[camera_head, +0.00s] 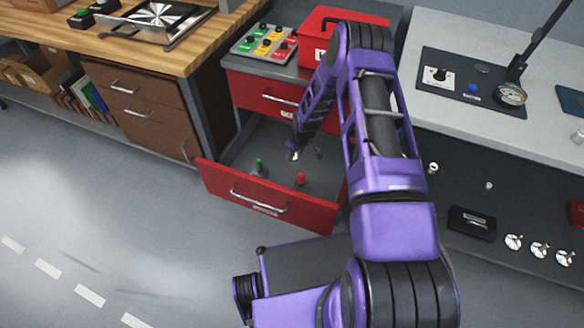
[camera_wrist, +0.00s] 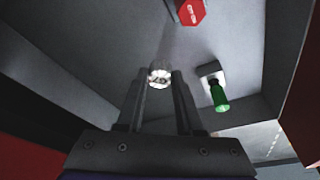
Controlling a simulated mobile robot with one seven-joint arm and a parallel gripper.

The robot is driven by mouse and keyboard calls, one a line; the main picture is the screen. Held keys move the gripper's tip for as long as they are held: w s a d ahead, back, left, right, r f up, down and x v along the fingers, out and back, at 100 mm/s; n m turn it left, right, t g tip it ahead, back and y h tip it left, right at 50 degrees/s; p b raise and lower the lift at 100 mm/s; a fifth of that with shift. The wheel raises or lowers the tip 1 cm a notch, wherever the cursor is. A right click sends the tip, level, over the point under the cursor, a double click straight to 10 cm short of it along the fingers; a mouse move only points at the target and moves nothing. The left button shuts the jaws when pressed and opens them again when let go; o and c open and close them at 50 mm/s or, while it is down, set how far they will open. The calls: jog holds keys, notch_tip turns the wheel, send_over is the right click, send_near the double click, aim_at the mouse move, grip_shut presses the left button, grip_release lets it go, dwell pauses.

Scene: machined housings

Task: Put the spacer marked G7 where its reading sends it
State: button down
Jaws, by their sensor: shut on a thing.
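A small pale, round metal piece (camera_wrist: 159,77), which looks like the spacer, sits between my gripper's fingertips (camera_wrist: 158,82) in the wrist view. My gripper is shut on it; I cannot read a mark on it. In the head view my gripper (camera_head: 305,150) is inside the open red drawer (camera_head: 225,192), with a bright speck at its tips. The drawer holds a green-topped piece (camera_head: 258,166) and a red-topped piece (camera_head: 301,178). In the wrist view the green piece (camera_wrist: 219,97) is right of the fingers and the red one (camera_wrist: 190,12) is above. A dial gauge (camera_head: 511,94) stands on the right bench.
A closed red drawer (camera_head: 262,95) is above the open one. A panel of coloured buttons (camera_head: 265,43) and a red box (camera_head: 330,30) stand on the cabinet. Small pale pieces (camera_head: 433,167) and several round metal parts (camera_head: 513,241) lie on the dark surface at right. A wooden bench (camera_head: 150,45) is at left.

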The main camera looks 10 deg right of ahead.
aim_at(293, 172)
notch_tip(293, 172, down, 8)
jog(key=shift+r+b, duration=0.15)
jog(key=shift+b, duration=0.3)
jog(key=c, duration=0.6)
grip_release()
jog(key=shift+o, duration=0.2)
jog(key=shift+r, duration=0.25)
jog(key=p+v, duration=0.2)
jog(key=v, duration=0.9)
jog(key=shift+r, duration=0.25)
